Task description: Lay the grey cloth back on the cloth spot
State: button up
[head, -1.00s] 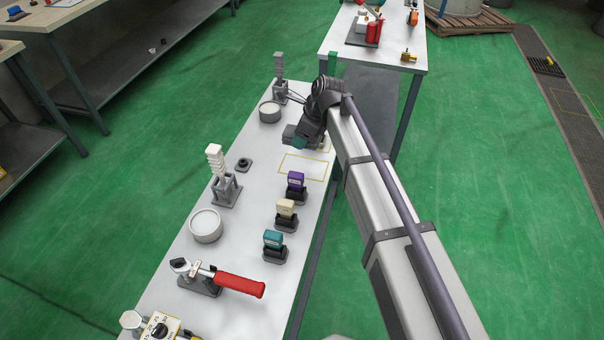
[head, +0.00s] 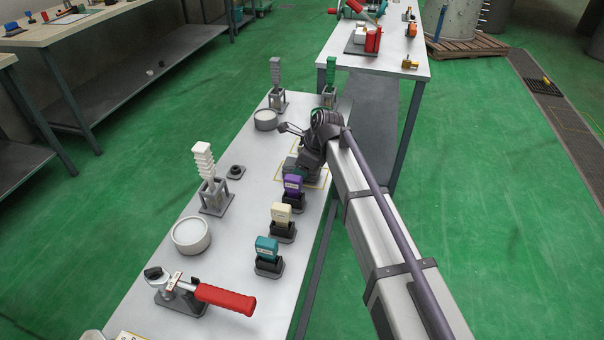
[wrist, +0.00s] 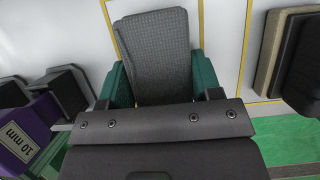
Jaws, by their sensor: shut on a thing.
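The grey cloth (wrist: 153,45), a folded pad with a fine woven pattern, lies between the two green fingers of my gripper (wrist: 161,80) in the wrist view. My gripper is shut on it. Yellow outlines on the white bench top frame the cloth at its upper left and right, and a yellow line (wrist: 246,45) runs further right. In the head view my gripper (head: 294,167) is low over the outlined area (head: 318,184), behind the purple stamp-like block. The cloth is mostly hidden there. I cannot tell whether the cloth touches the bench.
A purple block (head: 293,184), cream block (head: 281,212) and teal block (head: 266,248) stand in dark holders along the right edge. Beige and dark blocks (wrist: 293,55) lie at right in the wrist view. Round dishes, a white stack (head: 204,160) and a red-handled clamp (head: 224,298) share the bench.

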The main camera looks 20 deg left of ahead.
jog(key=shift+f, duration=0.1)
jog(key=o, duration=0.8)
jog(key=shift+o, duration=0.2)
jog(key=shift+r, duration=0.35)
jog(key=p+v, duration=1.1)
jog(key=shift+d+r, duration=0.15)
jog(key=shift+r, duration=0.2)
jog(key=s+d+n+h, duration=0.1)
jog(key=s+d+n, duration=0.4)
jog(key=d, duration=0.6)
jog(key=s+d+f+n+h, duration=0.1)
jog(key=s+d+n, duration=0.5)
jog(key=d, duration=0.6)
jog(key=s+d+n+h, duration=0.2)
jog(key=s+d+n, duration=0.4)
jog(key=d, duration=0.5)
jog(key=shift+s+d+f+h, duration=0.2)
jog(key=shift+s+d+h, duration=0.1)
jog(key=shift+s, duration=0.4)
